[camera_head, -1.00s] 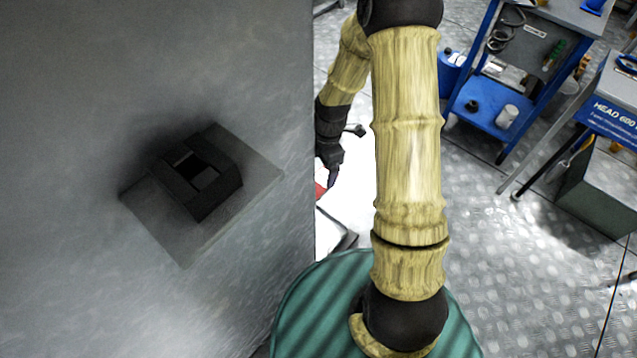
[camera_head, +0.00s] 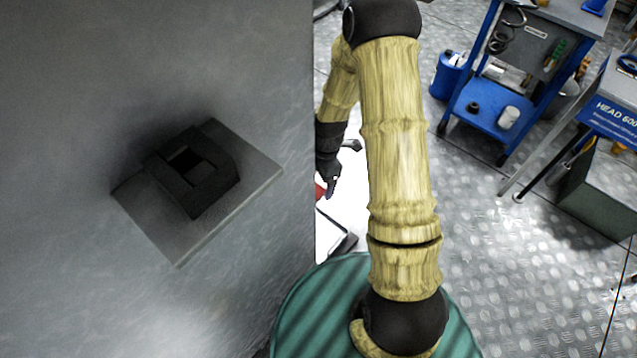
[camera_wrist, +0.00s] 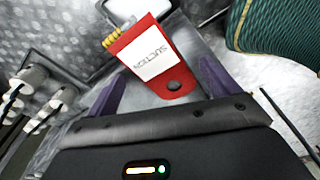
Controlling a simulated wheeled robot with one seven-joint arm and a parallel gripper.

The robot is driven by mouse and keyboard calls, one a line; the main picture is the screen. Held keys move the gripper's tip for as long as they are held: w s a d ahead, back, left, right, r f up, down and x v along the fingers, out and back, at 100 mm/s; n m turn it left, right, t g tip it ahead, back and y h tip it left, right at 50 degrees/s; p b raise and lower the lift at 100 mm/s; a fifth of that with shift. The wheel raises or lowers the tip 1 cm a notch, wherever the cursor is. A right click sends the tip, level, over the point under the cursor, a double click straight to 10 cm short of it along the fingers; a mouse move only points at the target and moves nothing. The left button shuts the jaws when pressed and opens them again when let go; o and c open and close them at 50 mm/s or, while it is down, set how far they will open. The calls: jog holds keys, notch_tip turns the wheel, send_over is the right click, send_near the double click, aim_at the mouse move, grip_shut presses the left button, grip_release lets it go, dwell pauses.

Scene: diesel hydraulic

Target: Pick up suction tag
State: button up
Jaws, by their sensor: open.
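In the wrist view my gripper (camera_wrist: 162,70) is open, with one purple finger on each side of the tag's lower part. I cannot tell whether the fingers touch it. In the head view my gripper (camera_head: 329,184) is partly hidden beside the grey wall, and only a small red bit of the tag (camera_head: 320,191) shows next to it.
A grey wall (camera_head: 80,60) with a dark square fitting on a plate fills the left of the head view. A blue trolley (camera_head: 485,118), a blue canister (camera_head: 447,75) and a "HEAD 600" stand (camera_head: 608,115) are at the right. The metal floor between is clear.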

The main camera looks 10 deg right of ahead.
aim_at(321, 182)
dwell(0.4)
jog(key=c, duration=1.2)
jog(key=shift+o, duration=0.2)
notch_tip(321, 182, up, 7)
jog(key=p, duration=0.2)
jog(key=w+d+p, duration=0.1)
jog(key=w+d, duration=1)
jog(key=d, duration=0.5)
jog(key=shift+w+p, duration=0.3)
jog(key=shift+w, duration=0.1)
jog(key=shift+d, duration=0.1)
